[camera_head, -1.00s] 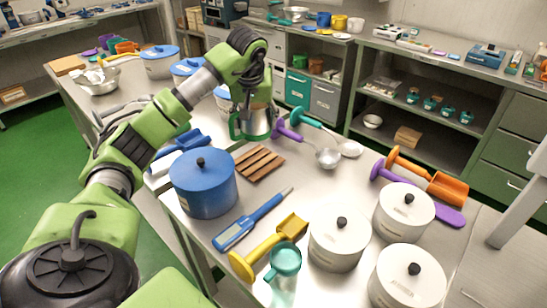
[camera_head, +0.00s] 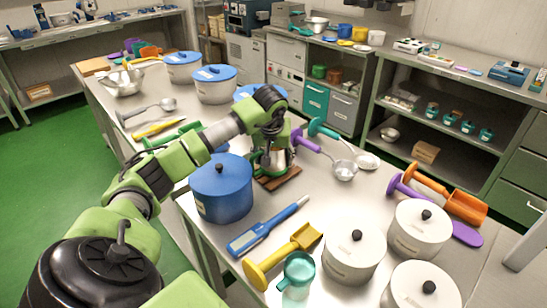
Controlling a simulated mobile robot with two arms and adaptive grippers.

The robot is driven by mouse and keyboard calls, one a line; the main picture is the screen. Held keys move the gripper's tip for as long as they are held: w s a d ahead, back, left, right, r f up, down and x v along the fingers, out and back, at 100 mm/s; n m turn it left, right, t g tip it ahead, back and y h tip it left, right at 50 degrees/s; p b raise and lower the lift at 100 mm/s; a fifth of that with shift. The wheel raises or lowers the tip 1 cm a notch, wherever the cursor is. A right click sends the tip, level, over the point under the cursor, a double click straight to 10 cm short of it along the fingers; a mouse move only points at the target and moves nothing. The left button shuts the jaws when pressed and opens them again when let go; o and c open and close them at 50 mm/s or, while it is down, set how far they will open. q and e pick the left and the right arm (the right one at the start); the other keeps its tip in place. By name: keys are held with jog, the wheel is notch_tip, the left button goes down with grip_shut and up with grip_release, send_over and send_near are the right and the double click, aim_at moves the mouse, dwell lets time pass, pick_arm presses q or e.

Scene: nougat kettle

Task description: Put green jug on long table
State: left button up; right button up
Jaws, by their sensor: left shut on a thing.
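A metal jug with green trim (camera_head: 281,161), which I take as the green jug, hangs upright from my left gripper (camera_head: 268,150), which is shut on it. The gripper hides much of the jug. The jug is over or on the brown slatted wooden trivet (camera_head: 290,176); I cannot tell whether it touches. The long metal table (camera_head: 325,200) runs under it, from the front to the far left. A teal-green cup (camera_head: 298,272) stands at the table's front. My right gripper is not in view.
A blue pot (camera_head: 221,190) stands just left of the jug. A blue thermometer-like tool (camera_head: 266,226) and a yellow scoop (camera_head: 285,256) lie in front. Several white pots, one here (camera_head: 354,257), fill the front right. Ladles (camera_head: 345,170) lie to the right. Bare table shows between.

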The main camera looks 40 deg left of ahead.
pick_arm(q)
jog(key=o, duration=1.8)
jog(key=shift+o, duration=0.2)
jog(key=shift+r, duration=0.1)
jog(key=v, duration=1.2)
jog(key=shift+b, duration=0.45)
